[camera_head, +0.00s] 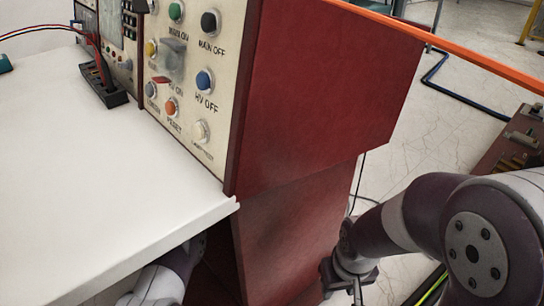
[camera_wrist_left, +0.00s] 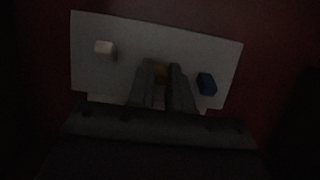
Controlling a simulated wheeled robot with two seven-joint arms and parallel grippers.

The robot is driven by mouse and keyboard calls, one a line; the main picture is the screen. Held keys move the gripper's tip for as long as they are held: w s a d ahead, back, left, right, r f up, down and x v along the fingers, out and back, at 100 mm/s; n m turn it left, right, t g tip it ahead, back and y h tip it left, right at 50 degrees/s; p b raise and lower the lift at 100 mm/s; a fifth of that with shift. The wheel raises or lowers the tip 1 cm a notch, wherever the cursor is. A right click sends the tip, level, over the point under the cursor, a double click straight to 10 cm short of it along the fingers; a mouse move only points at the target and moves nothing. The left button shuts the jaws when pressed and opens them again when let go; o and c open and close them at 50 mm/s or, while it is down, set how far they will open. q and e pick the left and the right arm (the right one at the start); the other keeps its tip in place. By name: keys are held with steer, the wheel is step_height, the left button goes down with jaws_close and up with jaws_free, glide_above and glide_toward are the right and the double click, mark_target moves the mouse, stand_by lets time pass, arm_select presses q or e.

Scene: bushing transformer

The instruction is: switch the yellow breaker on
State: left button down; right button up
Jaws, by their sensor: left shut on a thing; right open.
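In the dark left wrist view, a pale breaker panel (camera_wrist_left: 125,72) carries a white breaker (camera_wrist_left: 104,48) at left and a blue breaker (camera_wrist_left: 207,84) at right. The yellow breaker (camera_wrist_left: 160,71) sits between them, mostly hidden by my left gripper (camera_wrist_left: 160,80), whose fingers are closed on it. The dark picture does not show which way the yellow breaker is set. In the head view, my left arm goes under the white table and its gripper is hidden. My right gripper (camera_head: 350,284) hangs low at the right, open and empty, apart from the breakers.
The white table top (camera_head: 90,170) has its front edge above my left arm. A red cabinet (camera_head: 320,90) with a control panel of coloured buttons (camera_head: 205,80) stands beside it. An orange rail (camera_head: 450,55) crosses the upper right. A brown unit (camera_head: 515,145) stands at far right.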

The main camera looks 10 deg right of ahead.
arm_select(q)
steer(key=shift+f, duration=0.1)
steer(key=c, duration=1)
jaws_free()
steer(key=shift+c, duration=0.2)
